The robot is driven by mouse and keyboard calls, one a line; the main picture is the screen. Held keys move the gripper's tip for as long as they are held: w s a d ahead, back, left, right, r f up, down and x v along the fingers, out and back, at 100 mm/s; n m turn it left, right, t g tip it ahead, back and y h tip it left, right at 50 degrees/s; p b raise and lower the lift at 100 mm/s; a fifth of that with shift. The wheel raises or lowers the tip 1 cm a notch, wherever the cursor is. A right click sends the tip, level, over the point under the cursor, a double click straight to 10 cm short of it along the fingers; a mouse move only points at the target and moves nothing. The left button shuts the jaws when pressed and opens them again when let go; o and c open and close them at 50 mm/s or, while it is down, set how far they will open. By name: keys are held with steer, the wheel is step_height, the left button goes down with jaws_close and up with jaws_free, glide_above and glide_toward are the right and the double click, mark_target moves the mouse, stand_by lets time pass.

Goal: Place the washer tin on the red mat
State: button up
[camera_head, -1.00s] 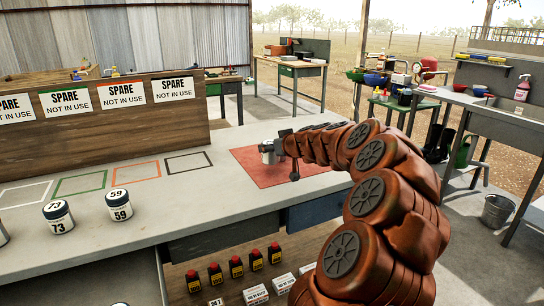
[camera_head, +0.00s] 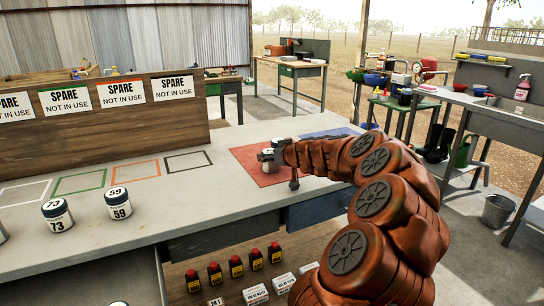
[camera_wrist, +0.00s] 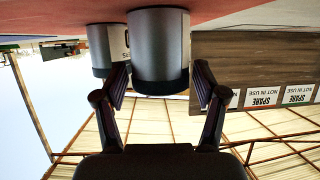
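The red mat (camera_head: 249,156) lies on the bench, partly hidden behind my arm; its surface also shows at the top of the upside-down wrist view (camera_wrist: 230,8). A grey tin (camera_wrist: 158,45) stands upright on it, directly in front of my gripper (camera_wrist: 160,80). The fingers are spread on either side of this tin, with a gap visible at the right finger. A second tin (camera_wrist: 101,48) with a pale label stands behind it. In the head view a small pale tin (camera_head: 268,156) shows at my gripper (camera_head: 287,155). I cannot read which is the washer tin.
Tins marked 73 (camera_head: 57,215) and 59 (camera_head: 118,203) stand at the bench's left front. Empty coloured outlines lie behind them. A wooden panel with "SPARE" signs (camera_head: 120,93) rises at the back left. A blue mat (camera_head: 330,133) lies beyond my arm.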

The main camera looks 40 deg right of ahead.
steer(key=shift+o, duration=0.8)
steer(key=shift+r, duration=0.25)
steer(key=shift+s, duration=0.35)
steer(key=v, duration=1.1)
steer(key=shift+r, duration=0.2)
steer(key=shift+a, duration=0.15)
